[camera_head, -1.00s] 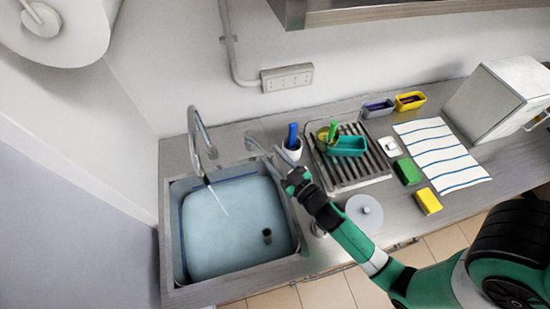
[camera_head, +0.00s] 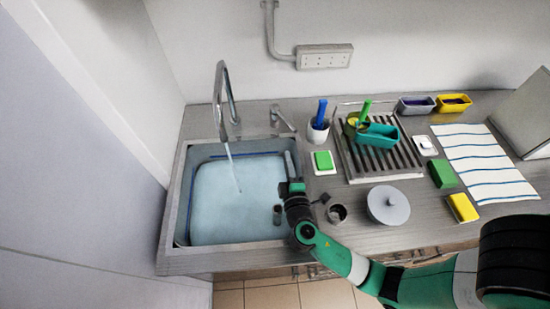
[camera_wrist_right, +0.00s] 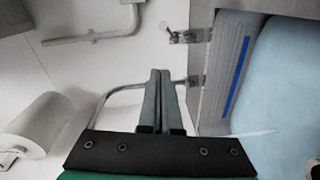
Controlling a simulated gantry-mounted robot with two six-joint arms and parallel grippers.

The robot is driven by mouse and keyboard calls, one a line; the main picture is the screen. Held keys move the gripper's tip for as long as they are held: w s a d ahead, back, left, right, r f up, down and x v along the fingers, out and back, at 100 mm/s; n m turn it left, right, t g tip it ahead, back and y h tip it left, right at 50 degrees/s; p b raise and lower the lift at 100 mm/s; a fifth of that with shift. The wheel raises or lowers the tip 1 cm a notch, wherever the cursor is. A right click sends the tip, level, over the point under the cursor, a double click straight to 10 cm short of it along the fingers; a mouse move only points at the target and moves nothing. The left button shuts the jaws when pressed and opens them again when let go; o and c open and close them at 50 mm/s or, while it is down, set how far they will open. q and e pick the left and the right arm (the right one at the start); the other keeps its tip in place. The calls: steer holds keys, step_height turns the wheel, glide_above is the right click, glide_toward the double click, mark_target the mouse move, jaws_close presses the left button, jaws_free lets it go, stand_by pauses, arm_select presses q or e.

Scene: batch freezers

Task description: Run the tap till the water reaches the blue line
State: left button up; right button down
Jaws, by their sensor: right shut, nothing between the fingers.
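The tap (camera_head: 228,95) arches over the sink (camera_head: 172,215), and a thin stream of water (camera_head: 233,170) runs from it. It also shows in the right wrist view (camera_wrist_right: 120,97). Pale blue water (camera_head: 225,200) covers a broad part of the sink. The blue line (camera_wrist_right: 237,75) runs along the sink wall; a strip of bare wall shows between it and the water. The tap's lever (camera_head: 283,117) stands behind the sink's back right corner. My right gripper (camera_head: 290,160) is shut and empty over the sink's right side, apart from the lever. My left gripper is out of view.
Right of the sink stand a cup with a blue-handled tool (camera_head: 318,128), a green sponge on a white dish (camera_head: 324,161), a small dark cup (camera_head: 337,213) and a round grey lid (camera_head: 388,205). A drying rack (camera_head: 400,160) holds a teal tub (camera_head: 378,136).

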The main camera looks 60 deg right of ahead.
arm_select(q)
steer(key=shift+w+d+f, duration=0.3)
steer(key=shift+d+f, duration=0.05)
arm_select(e)
steer(key=s+d+x, duration=0.1)
steer(key=x, duration=1)
steer(key=shift+s+d+f+t, duration=0.2)
steer(key=shift+d+f+t, duration=0.1)
steer(key=shift+f, duration=0.1)
steer(key=shift+a, duration=0.1)
